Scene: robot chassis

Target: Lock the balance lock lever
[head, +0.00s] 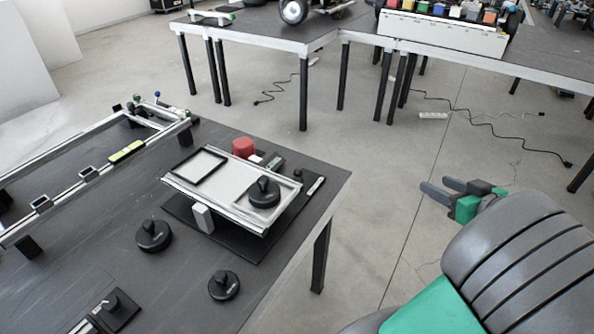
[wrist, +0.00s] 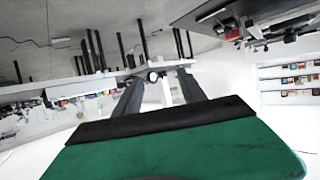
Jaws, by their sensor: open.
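A balance-like device with a pale, flat top (head: 228,190) stands on the dark table at the left in the head view. A black knobbed weight (head: 264,193) sits on its right part and a black square frame (head: 194,166) on its left part. A small white block (head: 203,218) shows at its front side; I cannot tell whether this is the lock lever. My gripper (head: 437,187) is in the air right of the table, well apart from the device. Its fingers are open and empty, as the wrist view also shows (wrist: 160,78). The device is not clear in the wrist view.
Black weights (head: 154,235) (head: 224,285) stand on the dark table (head: 90,265). A red object (head: 243,147) is behind the device. A metal rail frame (head: 90,172) lies at the left. Open floor (head: 385,220) separates the table from my arm. Other tables stand behind.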

